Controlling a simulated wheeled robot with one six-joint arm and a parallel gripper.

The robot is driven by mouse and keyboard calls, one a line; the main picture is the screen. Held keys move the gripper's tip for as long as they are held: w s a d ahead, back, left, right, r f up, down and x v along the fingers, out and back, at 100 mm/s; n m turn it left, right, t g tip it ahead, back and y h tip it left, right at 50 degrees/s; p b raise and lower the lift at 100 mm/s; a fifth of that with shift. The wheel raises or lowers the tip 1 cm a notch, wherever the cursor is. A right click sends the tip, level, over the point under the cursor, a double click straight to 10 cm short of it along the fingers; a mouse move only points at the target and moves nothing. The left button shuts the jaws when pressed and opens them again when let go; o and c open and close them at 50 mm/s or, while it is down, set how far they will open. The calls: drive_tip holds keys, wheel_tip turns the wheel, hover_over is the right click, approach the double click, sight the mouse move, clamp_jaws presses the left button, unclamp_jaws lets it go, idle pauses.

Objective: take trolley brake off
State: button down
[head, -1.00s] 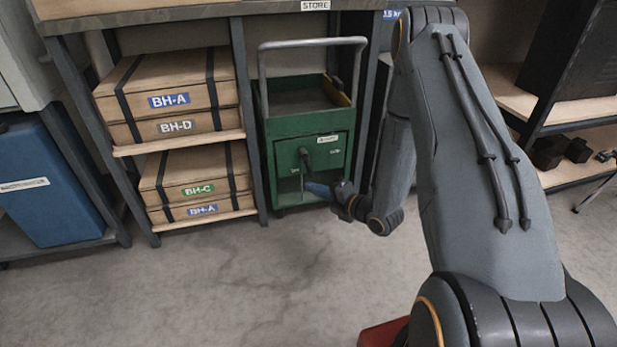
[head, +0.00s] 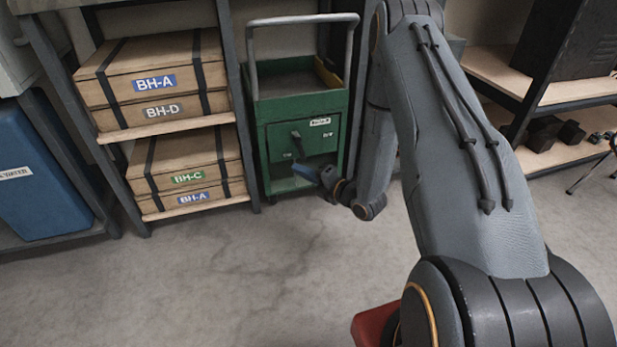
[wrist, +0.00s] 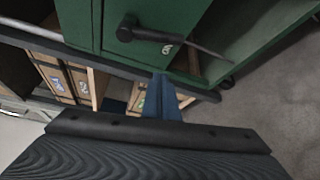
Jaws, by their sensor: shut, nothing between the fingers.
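A shelf with wooden crates (head: 150,83) stands left of the trolley. A blue container (head: 35,185) is at the far left. A dark shelf post (head: 240,110) runs close along the trolley's left side. The grey floor (head: 240,270) in front is clear.

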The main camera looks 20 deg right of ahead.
sight(300, 149)
drive_tip(key=shift+w+d+r+b, duration=0.1)
drive_tip(key=shift+w+d+b, duration=0.15)
drive_tip(key=shift+w+b, duration=0.45)
drive_tip(key=shift+w+d+r+b, duration=0.1)
drive_tip(key=shift+w+d+b, duration=0.3)
drive_tip(key=shift+w, duration=0.45)
drive_tip(key=shift+w+d+r+b, duration=0.1)
drive_tip(key=shift+w+d+b, duration=0.05)
drive_tip(key=shift+w+b, duration=0.6)
drive_tip(key=shift+d, duration=0.15)
